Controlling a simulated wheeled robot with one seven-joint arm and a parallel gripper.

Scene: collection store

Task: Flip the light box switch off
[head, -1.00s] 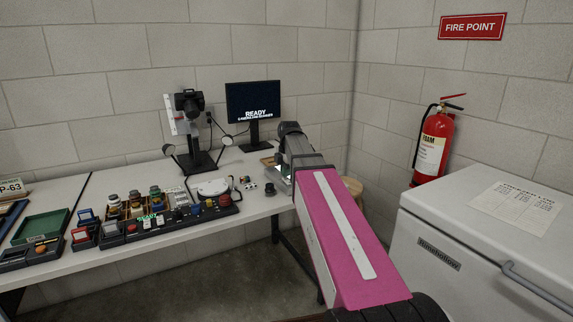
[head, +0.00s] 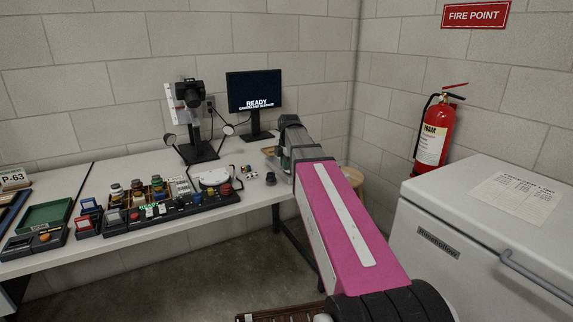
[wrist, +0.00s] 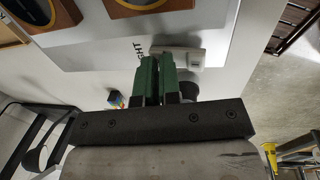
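In the wrist view my gripper (wrist: 160,68) shows two green fingers close together with only a thin dark gap and nothing seen between them. Just beyond the fingertips is a small pale grey-white switch housing (wrist: 186,54), partly covered by the fingers. It lies beside printed letters ending in "HT" on a white surface (wrist: 95,62), which looks like the light box or bench label. I cannot tell the switch's position or whether the fingers touch it.
The bench (head: 130,227) holds a camera stand (head: 198,150), a monitor (head: 254,92) reading READY, and a crowded tray of small items (head: 170,212). A wooden stool (head: 355,180) is behind my arm. A white chest freezer (head: 440,210) stands at the right.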

